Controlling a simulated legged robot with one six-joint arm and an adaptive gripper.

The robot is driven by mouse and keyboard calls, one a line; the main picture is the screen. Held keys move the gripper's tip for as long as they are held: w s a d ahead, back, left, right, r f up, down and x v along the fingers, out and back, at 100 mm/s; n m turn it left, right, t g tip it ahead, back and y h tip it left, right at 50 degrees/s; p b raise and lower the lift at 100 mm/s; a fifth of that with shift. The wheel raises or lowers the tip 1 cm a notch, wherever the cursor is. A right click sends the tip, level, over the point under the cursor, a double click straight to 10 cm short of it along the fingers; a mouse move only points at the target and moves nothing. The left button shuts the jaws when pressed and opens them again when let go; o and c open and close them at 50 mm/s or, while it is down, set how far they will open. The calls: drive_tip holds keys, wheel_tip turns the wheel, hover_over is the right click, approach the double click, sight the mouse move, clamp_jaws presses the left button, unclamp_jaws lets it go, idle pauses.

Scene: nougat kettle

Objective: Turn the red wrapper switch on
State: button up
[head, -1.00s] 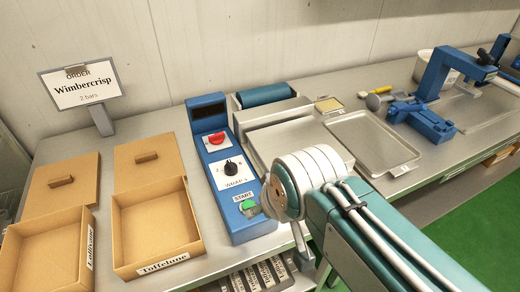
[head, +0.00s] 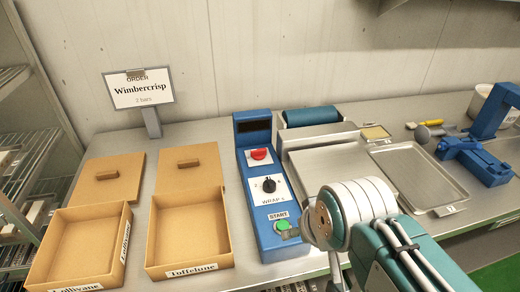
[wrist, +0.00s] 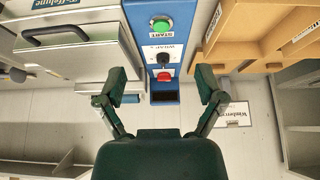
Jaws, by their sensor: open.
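The red wrapper switch (head: 260,154) is near the top of the blue control panel (head: 264,215), below a dark display and above a black knob (head: 268,185). A green START button (head: 282,225) is at the panel's near end. In the wrist view the red switch (wrist: 164,76) appears between my gripper's (wrist: 163,88) two spread fingers, which are open and empty. The fingers look apart from the panel, though the distance is hard to tell. In the head view the wrist is beside the panel's lower right, and the fingers are mostly hidden.
Open cardboard boxes (head: 185,228) stand left of the panel, with lids behind them. An order sign (head: 140,88) reads Wimbercrisp, 2 bars. The wrapper machine with a teal roller (head: 312,115) adjoins the panel's right. A metal tray (head: 418,178) and blue device (head: 475,160) are further right.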

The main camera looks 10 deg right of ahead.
drive_tip(key=c, duration=0.4)
drive_tip(key=w+r+n, duration=0.1)
drive_tip(key=w, duration=0.2)
drive_tip(key=w+r+n+g, duration=0.1)
drive_tip(key=w+r+n, duration=0.1)
drive_tip(key=w, duration=0.1)
drive_tip(key=w+r+n, duration=0.1)
drive_tip(key=w+r, duration=0.1)
drive_tip(key=w, duration=0.1)
drive_tip(key=shift+w+r, duration=0.15)
drive_tip(key=shift+c, duration=0.4)
drive_tip(key=n+g, duration=0.5)
drive_tip(key=n, duration=0.9)
hover_over(257, 150)
wheel_tip(257, 150, down, 7)
wheel_tip(257, 150, down, 10)
drive_tip(key=shift+w+f, duration=0.1)
drive_tip(key=shift+f, duration=0.15)
drive_tip(key=shift+c, duration=0.3)
